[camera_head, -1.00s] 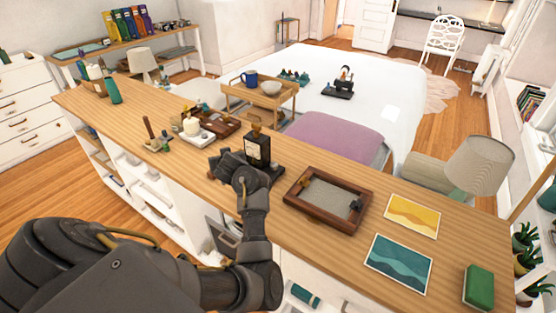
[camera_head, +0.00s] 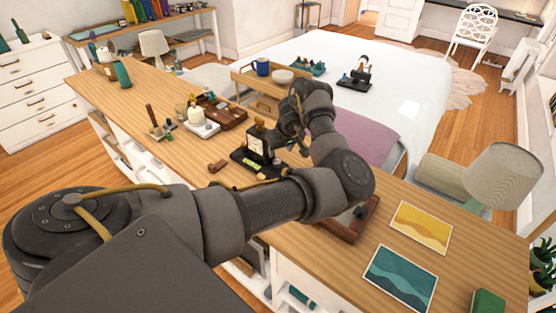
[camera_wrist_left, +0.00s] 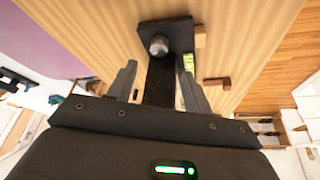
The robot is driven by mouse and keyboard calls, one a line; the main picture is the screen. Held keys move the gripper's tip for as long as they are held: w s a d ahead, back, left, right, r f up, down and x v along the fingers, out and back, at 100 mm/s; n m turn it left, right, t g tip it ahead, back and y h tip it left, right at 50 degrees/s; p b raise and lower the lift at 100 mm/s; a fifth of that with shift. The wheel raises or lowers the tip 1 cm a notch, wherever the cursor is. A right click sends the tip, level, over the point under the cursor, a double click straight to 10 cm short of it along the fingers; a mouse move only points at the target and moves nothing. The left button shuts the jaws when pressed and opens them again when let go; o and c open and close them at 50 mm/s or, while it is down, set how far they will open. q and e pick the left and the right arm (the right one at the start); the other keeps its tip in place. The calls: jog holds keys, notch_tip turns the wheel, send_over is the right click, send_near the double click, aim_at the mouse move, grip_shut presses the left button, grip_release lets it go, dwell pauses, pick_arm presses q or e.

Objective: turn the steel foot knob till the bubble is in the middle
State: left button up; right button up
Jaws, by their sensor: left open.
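The device with the steel foot knob stands on the wooden counter. It is a dark upright block with a pale face (camera_head: 257,143) on a black base. A green level vial (camera_head: 250,162) lies along the base; it also shows in the left wrist view (camera_wrist_left: 188,62). Its bubble is too small to place. The round steel knob (camera_wrist_left: 158,46) shows in the left wrist view, at the base's end; in the head view I cannot make it out. My left gripper (camera_wrist_left: 158,68) is open, its fingers on either side of the device, the knob just beyond the tips. My right gripper is not in view.
A small wooden piece (camera_head: 217,166) lies by the base. A white candle tray (camera_head: 200,127) stands to the left. A wooden frame (camera_head: 350,226) lies partly under my arm. Two pictures, one yellow (camera_head: 421,226), lie to the right. The counter (camera_head: 180,168) has free room at front left.

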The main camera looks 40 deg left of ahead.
aim_at(277, 161)
pick_arm(q)
jog(key=x, duration=0.4)
jog(key=shift+s+b, duration=0.1)
jog(key=shift+b, duration=0.2)
jog(key=b+x, duration=0.1)
jog(key=x, duration=0.2)
jog(key=shift+w+f, duration=0.1)
jog(key=shift+w, duration=0.15)
jog(key=shift+w+a+f, duration=0.1)
jog(key=shift+a+f, duration=0.05)
jog(key=shift+f, duration=0.15)
jog(key=shift+a+f, duration=0.1)
jog(key=shift+f, duration=0.45)
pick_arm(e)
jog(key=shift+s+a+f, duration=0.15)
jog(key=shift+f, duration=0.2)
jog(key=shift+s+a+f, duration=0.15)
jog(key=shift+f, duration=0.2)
pick_arm(q)
jog(key=shift+w, duration=0.1)
jog(key=shift+a, duration=0.1)
jog(key=shift+c, duration=0.2)
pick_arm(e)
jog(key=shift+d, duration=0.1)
